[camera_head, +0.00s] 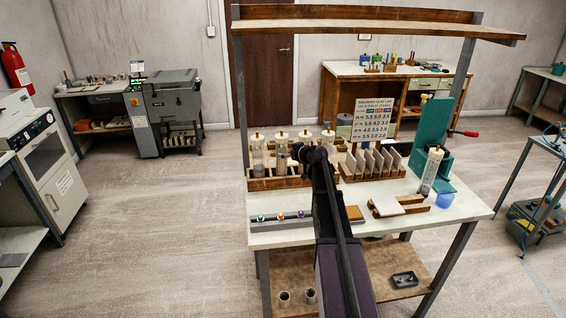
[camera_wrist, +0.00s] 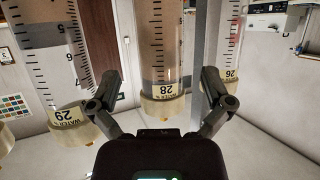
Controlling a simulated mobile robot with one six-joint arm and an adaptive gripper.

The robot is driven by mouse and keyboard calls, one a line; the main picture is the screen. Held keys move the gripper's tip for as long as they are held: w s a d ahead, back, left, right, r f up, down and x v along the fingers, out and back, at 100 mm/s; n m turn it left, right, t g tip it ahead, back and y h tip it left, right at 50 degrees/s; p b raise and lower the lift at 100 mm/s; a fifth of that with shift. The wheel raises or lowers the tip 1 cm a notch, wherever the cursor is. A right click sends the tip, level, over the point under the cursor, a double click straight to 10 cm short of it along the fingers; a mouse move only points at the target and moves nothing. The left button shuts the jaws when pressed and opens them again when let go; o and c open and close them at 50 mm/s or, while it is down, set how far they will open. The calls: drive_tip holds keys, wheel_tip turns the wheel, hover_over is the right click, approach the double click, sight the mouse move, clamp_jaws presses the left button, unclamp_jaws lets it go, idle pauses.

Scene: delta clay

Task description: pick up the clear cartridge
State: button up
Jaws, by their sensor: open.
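Several capped cylindrical cartridges stand in a wooden rack (camera_head: 270,184) at the table's back left. Two show left of my arm, a cartridge (camera_head: 258,152) and its neighbour (camera_head: 281,155); others are partly hidden behind my gripper (camera_head: 308,155). In the wrist view my gripper (camera_wrist: 157,88) is open, one finger on each side of the middle cartridge (camera_wrist: 162,50), labelled 28, which looks brownish and cloudy. Cartridge 26 (camera_wrist: 230,45), at right, looks paler. I cannot tell which is clear, or whether the fingers touch.
Another cartridge (camera_head: 431,170) stands by a teal press (camera_head: 432,130) at right. Upright slabs (camera_head: 374,163) and a number chart (camera_head: 372,118) are beside the rack. A tray with small coloured balls (camera_head: 281,219) lies front left.

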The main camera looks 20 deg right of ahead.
sight(282, 152)
drive_tip(key=shift+b+x, duration=1.05)
drive_tip(key=shift+x, duration=1.6)
drive_tip(key=shift+s, duration=0.1)
drive_tip(key=c, duration=1.3)
drive_tip(key=shift+r, duration=0.1)
wheel_tip(282, 152, up, 10)
drive_tip(key=p, duration=1)
drive_tip(key=shift+f, duration=0.2)
